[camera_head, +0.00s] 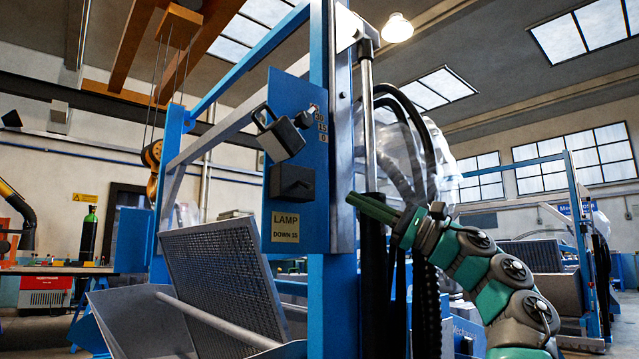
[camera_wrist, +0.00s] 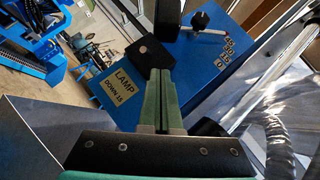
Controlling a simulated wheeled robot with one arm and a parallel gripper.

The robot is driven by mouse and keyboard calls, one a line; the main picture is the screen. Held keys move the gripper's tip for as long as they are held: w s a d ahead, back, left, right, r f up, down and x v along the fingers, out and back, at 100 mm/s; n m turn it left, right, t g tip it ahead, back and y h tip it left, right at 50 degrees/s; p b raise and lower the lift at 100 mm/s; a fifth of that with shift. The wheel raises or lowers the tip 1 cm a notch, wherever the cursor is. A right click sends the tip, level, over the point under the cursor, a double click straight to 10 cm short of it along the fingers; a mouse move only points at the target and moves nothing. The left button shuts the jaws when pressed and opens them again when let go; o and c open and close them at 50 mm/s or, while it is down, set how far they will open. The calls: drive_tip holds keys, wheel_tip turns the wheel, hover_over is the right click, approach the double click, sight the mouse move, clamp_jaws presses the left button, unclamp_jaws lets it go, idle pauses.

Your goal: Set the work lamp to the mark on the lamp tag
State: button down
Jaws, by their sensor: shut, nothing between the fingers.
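The yellow lamp tag (camera_head: 285,226) reads "LAMP DOWN 15" and sits low on a blue panel (camera_head: 290,95); it also shows in the wrist view (camera_wrist: 123,83). A grey boxy head with a loop bracket (camera_head: 283,138), perhaps the work lamp, sits tilted on the panel's upper part. Small number plates (camera_wrist: 226,52) form a row on the panel beside a dark knob with a silver rod (camera_wrist: 205,22); I cannot read which mark the rod meets. My gripper (camera_head: 352,197) is shut and empty, right of the panel in the head view. Its fingers (camera_wrist: 160,73) show in the wrist view.
A dark block (camera_head: 292,184) juts from the panel between the grey head and the tag; in the wrist view (camera_wrist: 150,53) it lies just beyond my fingertips. Black hoses and clear plastic stand to the right. A mesh guard (camera_head: 225,280) slopes below left.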

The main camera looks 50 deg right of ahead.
drive_tip(key=p+x, duration=0.1)
drive_tip(key=x, duration=0.3)
drive_tip(key=p+x, duration=0.2)
drive_tip(key=x, duration=0.3)
drive_tip(key=shift+a+r, duration=0.1)
drive_tip(key=shift+r, duration=0.25)
drive_tip(key=shift+w+a+r+p, duration=0.2)
drive_tip(key=shift+a+r+p, duration=0.05)
drive_tip(key=shift+a+r, duration=0.2)
drive_tip(key=shift+w+a+r+p, duration=0.2)
drive_tip(key=shift+a+r+p, duration=0.05)
drive_tip(key=shift+a+r, duration=0.2)
drive_tip(key=shift+w+a+r, duration=0.1)
drive_tip(key=shift+a+r, duration=0.3)
drive_tip(key=shift+a, duration=0.15)
